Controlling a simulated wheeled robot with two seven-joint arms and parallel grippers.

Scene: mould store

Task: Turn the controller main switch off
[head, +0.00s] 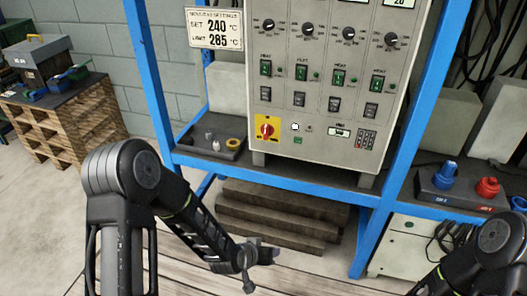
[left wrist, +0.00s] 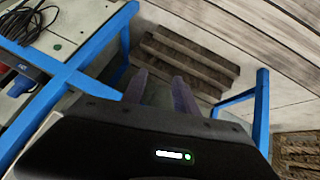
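The controller (head: 330,75) is a pale grey cabinet standing on the blue rack in the head view. Its main switch (head: 267,128) is a red rotary knob on a yellow plate at the cabinet's lower left. The knob's exact position is too small to read. My left gripper (head: 268,255) is below and in front of the rack shelf, well under the switch and apart from it. In the left wrist view its two fingers (left wrist: 159,90) stand apart with nothing between them. The switch is not in the left wrist view. My right arm shows at the lower right, but its gripper is out of view.
The blue shelf edge (head: 275,179) runs between my left gripper and the cabinet. Timber beams (head: 270,222) lie below it. A dark tray (head: 212,148) with small parts sits left of the cabinet. Blue (head: 445,175) and red (head: 487,188) connectors stand at right.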

